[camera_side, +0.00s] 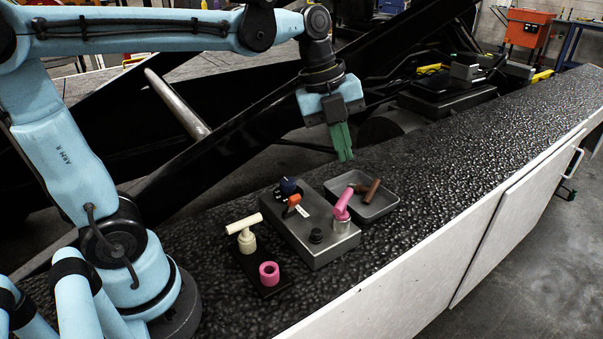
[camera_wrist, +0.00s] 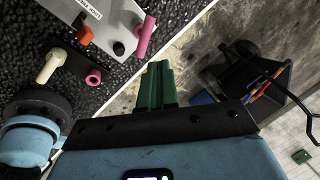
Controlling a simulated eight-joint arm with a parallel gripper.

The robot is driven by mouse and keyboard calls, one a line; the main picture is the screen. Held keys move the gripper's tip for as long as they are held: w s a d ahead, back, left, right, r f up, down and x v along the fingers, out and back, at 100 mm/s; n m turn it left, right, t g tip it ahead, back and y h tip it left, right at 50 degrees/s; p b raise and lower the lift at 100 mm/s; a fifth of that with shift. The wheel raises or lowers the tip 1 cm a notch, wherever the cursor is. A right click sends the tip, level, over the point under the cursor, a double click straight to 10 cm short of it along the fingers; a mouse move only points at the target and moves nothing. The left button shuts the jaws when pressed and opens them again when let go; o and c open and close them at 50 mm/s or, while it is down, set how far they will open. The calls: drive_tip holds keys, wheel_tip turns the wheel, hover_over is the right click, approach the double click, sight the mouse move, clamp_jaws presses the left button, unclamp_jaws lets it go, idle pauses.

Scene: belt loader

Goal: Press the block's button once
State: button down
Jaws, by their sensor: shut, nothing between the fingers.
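The grey block (camera_side: 330,251) sits on the dark textured belt surface. A black round button (camera_side: 316,236) stands on its top near the front. In the wrist view the block (camera_wrist: 103,22) is at the upper left, cut off by the frame edge, with a dark round part that looks like the button (camera_wrist: 118,48). My gripper (camera_side: 347,160) has green fingers, shut and empty. It hangs above and behind the block, clear of it; its fingertips (camera_wrist: 158,66) point up in the wrist view.
A black plate holds a cream T-shaped piece (camera_side: 246,240) and pink ring (camera_side: 269,273). The belt is clear to the right.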

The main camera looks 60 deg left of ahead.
sight(316, 235)
drive_tip(key=s+f+n+t+h, duration=0.1)
drive_tip(key=s+f+n+t, duration=0.2)
drive_tip(key=s+n+t, duration=0.3)
drive_tip(key=shift+f+n, duration=0.2)
drive_tip(key=shift+n, duration=1.8)
drive_tip(key=shift+f, duration=0.15)
drive_tip(key=shift+f, duration=4.25)
drive_tip(key=shift+f, duration=0.2)
drive_tip(key=shift+d+f, duration=0.1)
drive_tip(key=shift+f, duration=0.15)
drive_tip(key=shift+f, duration=0.5)
drive_tip(key=shift+r, duration=0.95)
